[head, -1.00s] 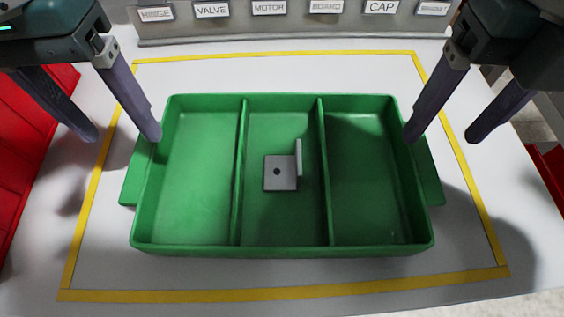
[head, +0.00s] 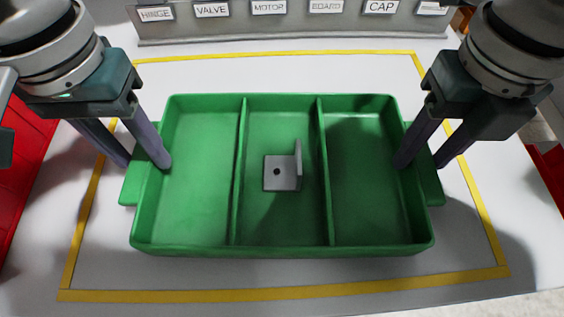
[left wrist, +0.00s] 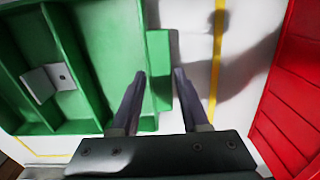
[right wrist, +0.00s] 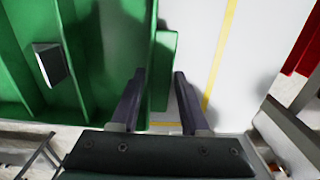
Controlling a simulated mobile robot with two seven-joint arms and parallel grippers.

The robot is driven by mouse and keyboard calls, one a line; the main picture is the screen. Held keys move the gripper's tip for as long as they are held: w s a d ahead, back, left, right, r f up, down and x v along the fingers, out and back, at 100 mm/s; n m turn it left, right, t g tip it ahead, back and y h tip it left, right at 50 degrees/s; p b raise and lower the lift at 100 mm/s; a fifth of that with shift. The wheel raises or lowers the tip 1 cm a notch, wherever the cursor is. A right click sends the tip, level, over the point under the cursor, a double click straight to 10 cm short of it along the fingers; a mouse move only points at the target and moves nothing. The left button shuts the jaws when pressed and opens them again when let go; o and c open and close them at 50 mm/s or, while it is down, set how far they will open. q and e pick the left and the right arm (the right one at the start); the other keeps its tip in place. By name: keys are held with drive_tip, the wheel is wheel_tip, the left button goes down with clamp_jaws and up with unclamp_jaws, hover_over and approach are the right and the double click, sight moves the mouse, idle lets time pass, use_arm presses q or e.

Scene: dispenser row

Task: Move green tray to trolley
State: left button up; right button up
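The green tray (head: 197,235) lies on the white table inside a yellow outline. It has three compartments, and a grey L-shaped bracket (head: 281,174) sits in the middle one. My left gripper (head: 145,165) is open at the tray's left handle, one finger over the tray's inner side and one outside; the handle shows by its fingertips in the left wrist view (left wrist: 159,70). My right gripper (head: 420,165) is open at the right handle in the same way; that handle shows in the right wrist view (right wrist: 164,70). Neither gripper is closed on a handle, and contact cannot be told.
A grey dispenser row (head: 300,24) with labels such as HINGE, VALVE, MOTOR and CAP stands behind the tray. A red bin (head: 22,150) is at the left, and another red thing (head: 548,170) at the right edge. The table in front of the tray is clear.

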use_arm(q)
clamp_jaws()
use_arm(e)
clamp_jaws()
drive_tip(key=shift+r, duration=0.1)
